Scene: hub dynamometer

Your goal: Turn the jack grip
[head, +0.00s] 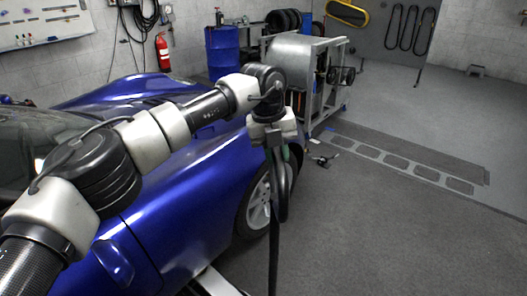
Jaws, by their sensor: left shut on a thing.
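My left arm reaches in from the left across the blue car, and its gripper (273,128) points down beside the front wheel. The gripper is shut on the dark jack grip, at the upper end of a black upright bar (273,235) that runs down out of the picture. The fingers and most of the grip are hard to make out, dark on dark. A dark loop hangs close beside the bar on its right. A pale metal piece (214,283) shows on the floor at the bottom edge; I cannot tell whether it joins the bar. My right gripper is not in view.
The blue car (190,215) fills the left, its front wheel (258,207) just behind the bar. A wheeled metal machine (305,65) and a blue drum (222,52) stand behind. A small dark object (323,160) lies on the floor. The grey floor at right is clear.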

